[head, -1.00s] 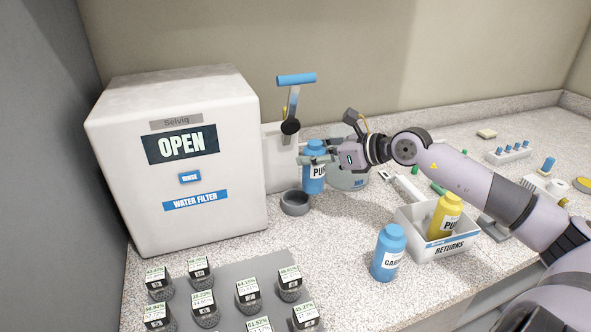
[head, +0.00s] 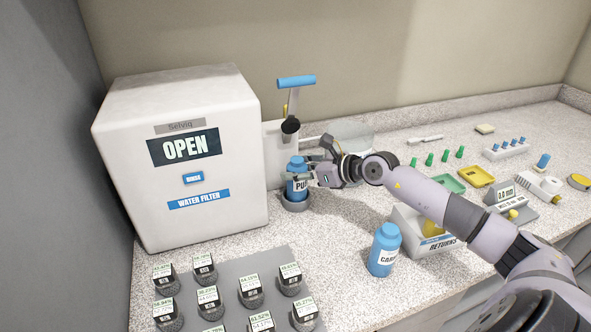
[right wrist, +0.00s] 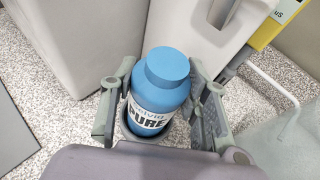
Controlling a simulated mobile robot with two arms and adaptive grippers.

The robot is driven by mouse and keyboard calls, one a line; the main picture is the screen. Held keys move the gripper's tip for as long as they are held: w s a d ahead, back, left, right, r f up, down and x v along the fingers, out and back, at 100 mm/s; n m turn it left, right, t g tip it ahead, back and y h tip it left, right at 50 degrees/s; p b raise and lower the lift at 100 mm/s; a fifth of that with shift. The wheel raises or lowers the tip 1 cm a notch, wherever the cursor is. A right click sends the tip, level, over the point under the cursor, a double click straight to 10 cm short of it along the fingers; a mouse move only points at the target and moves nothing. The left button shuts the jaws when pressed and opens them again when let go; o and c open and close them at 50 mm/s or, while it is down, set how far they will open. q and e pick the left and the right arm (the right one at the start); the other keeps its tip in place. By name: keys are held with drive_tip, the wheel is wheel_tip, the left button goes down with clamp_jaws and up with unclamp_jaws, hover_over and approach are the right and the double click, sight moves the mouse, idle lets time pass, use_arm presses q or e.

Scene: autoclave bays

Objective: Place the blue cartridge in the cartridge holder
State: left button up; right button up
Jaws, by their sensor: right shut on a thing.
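The blue cartridge (head: 298,181), with a white label reading "PU…", stands upright in or just above the grey ring-shaped holder (head: 296,206) beside the white water filter box. My right gripper (head: 308,174) is shut on the cartridge from its right side. In the right wrist view the blue cartridge (right wrist: 161,90) reads "PURE" and sits between the two fingers, with a dark rim of the holder around its base. I cannot tell whether it touches the holder's bottom. My left gripper is not in view.
The water filter box (head: 180,160) shows "OPEN". A blue-handled lever (head: 296,83) rises above the cartridge. Another blue bottle (head: 384,250) stands in front, beside the white returns bin (head: 420,238). Several labelled round pieces sit on a grey mat (head: 225,282). Small lab items fill the right.

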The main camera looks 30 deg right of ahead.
drive_tip(key=shift+w+f+p, duration=0.15)
drive_tip(key=shift+f+p, duration=0.05)
drive_tip(key=shift+p, duration=0.15)
drive_tip(key=shift+f, duration=0.2)
drive_tip(key=shift+a, duration=0.1)
drive_tip(key=shift+f, duration=0.1)
drive_tip(key=o, duration=0.9)
drive_tip(key=shift+f, duration=0.15)
drive_tip(key=o, duration=0.4)
drive_tip(key=shift+o, duration=0.2)
